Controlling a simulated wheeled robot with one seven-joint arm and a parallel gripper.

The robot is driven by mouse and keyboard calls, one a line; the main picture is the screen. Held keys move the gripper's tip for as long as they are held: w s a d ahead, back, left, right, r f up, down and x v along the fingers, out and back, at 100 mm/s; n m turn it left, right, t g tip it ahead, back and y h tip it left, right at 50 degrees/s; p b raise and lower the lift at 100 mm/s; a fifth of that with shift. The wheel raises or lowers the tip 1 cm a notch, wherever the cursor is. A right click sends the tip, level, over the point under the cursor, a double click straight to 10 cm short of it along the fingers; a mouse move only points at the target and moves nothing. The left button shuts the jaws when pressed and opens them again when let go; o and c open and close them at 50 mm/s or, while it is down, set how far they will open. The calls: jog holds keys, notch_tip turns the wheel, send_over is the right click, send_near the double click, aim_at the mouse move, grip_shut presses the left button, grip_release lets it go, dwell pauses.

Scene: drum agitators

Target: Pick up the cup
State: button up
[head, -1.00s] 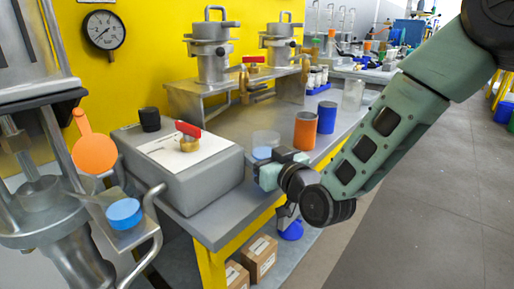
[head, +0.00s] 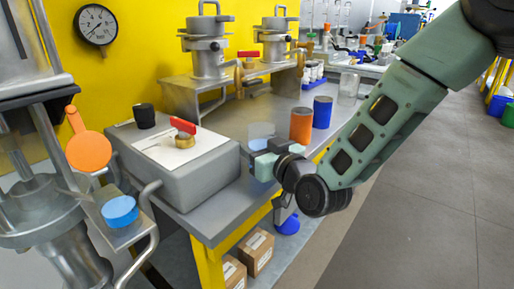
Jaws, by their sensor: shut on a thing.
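A clear, see-through cup (head: 261,131) stands upright at my gripper (head: 266,158), near the front edge of the steel bench (head: 215,214). My gripper is shut on the cup's lower part. The wrist and finger bodies hide part of the hold, and the cup's base is hard to make out. I cannot tell how far the cup is above the bench top.
Just behind stand an orange cylinder (head: 301,126) and a blue cylinder (head: 322,112), with a clear container (head: 348,89) farther back. A grey box (head: 193,178) with a red-handled valve (head: 184,133) is to the left. A metal stand (head: 178,91) backs the bench.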

notch_tip(320, 180, up, 9)
jog(key=p, duration=0.2)
dwell(0.6)
jog(key=shift+d, duration=0.1)
